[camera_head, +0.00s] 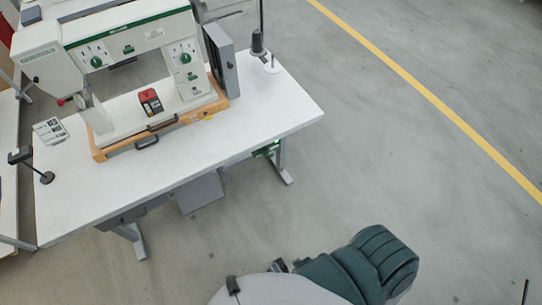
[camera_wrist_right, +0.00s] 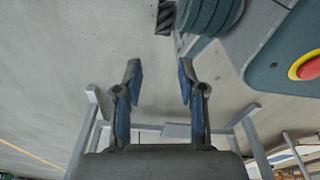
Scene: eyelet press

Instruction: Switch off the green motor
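A white machine (camera_head: 130,45) with green trim and green knobs stands on a white table (camera_head: 250,125) at the upper left of the head view. A small green part (camera_head: 267,149) shows under the table's right edge; I cannot tell if it is the motor. A red and black box (camera_head: 151,102) sits on the machine's bed. No motor switch is clearly readable. My right gripper (camera_wrist_right: 160,72) is open and empty in the right wrist view, its two blue-padded fingers apart, with floor behind them. It is not seen at the machine. My left gripper is in neither view.
A grey box (camera_head: 221,60) stands at the machine's right end, near a thread stand (camera_head: 259,45). A small black stand (camera_head: 43,176) is at the table's left corner. Grey floor with a yellow line (camera_head: 430,100) is clear to the right.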

